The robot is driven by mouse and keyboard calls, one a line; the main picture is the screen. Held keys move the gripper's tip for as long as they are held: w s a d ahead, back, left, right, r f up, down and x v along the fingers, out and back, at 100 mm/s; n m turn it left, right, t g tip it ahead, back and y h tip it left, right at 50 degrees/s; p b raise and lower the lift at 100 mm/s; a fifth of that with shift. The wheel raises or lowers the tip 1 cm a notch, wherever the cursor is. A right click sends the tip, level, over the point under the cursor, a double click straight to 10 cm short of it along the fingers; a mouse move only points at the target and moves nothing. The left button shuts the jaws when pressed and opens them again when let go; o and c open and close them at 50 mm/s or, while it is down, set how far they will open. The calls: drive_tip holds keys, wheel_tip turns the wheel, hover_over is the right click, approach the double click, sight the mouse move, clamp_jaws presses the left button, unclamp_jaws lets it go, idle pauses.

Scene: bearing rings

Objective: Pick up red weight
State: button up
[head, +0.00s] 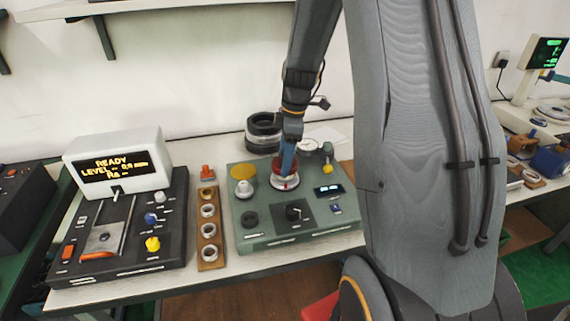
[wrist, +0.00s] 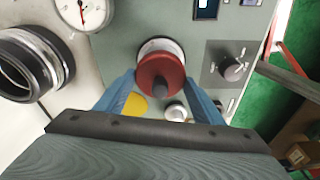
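The red weight (wrist: 161,76) is a round red disc with a dark knob, sitting on a pale round seat on the green-grey machine. In the head view the red weight (head: 279,164) is partly hidden behind my gripper (head: 286,172). In the wrist view my gripper (wrist: 162,85) has its two blue fingers apart, one on the left and one on the right of the weight. Gaps show between the fingers and the disc, so it is not clearly held.
The green-grey machine (head: 260,235) carries a white knob (head: 244,189), a yellow disc (head: 243,172) and a dial. A wooden strip with several rings (head: 209,228) lies left of it. Black rings (head: 263,130) are stacked behind. A READY display (head: 118,163) stands further left.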

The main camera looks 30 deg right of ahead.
drive_tip(key=c, duration=0.8)
